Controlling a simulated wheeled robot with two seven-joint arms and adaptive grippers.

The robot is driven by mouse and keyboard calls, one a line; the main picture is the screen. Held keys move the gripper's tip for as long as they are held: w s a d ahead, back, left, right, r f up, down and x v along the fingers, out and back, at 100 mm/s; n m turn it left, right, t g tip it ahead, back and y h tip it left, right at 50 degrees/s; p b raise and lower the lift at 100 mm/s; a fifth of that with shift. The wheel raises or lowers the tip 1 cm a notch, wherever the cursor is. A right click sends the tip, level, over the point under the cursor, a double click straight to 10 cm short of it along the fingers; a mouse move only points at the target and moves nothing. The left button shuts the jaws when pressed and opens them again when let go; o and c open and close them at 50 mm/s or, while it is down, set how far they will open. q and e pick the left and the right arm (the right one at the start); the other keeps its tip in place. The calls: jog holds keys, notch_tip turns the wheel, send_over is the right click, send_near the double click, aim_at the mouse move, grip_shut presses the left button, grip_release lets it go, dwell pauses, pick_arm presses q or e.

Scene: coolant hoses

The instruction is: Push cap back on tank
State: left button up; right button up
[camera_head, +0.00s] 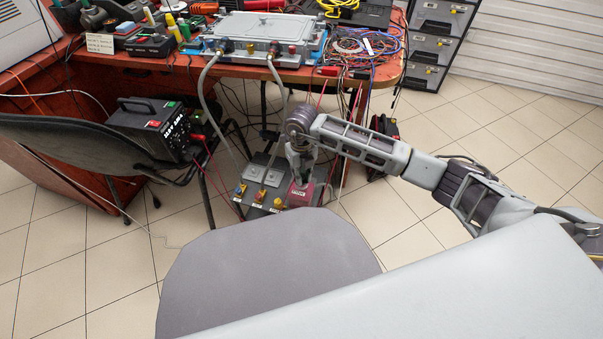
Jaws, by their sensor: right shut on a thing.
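The tank is a small dark red box (300,195) with a pale label, low down below the table edge at the middle of the view. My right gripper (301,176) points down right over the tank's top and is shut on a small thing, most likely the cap. The fingers hide the cap, so I cannot tell whether it touches the tank or sits straight. My left gripper is not in view.
Beside the tank, a grey plate (262,172) carries yellow and red valve fittings (240,190). Grey hoses (207,88) run up to a metal box (265,32) on the cluttered wooden table (150,65). A black chair (75,142) and black power unit (158,125) stand left. Tiled floor (440,240) is free at right.

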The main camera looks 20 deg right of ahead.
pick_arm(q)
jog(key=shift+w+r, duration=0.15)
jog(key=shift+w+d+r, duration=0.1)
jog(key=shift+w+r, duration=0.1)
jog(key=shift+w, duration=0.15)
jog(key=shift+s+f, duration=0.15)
pick_arm(e)
jog(key=shift+f, duration=0.2)
jog(key=shift+f, duration=0.25)
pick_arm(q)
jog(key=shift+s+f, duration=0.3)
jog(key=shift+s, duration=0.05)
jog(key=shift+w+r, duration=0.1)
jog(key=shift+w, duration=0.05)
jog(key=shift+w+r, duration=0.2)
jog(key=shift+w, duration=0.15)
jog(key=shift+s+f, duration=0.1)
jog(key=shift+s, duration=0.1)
pick_arm(e)
jog(key=shift+f, duration=0.1)
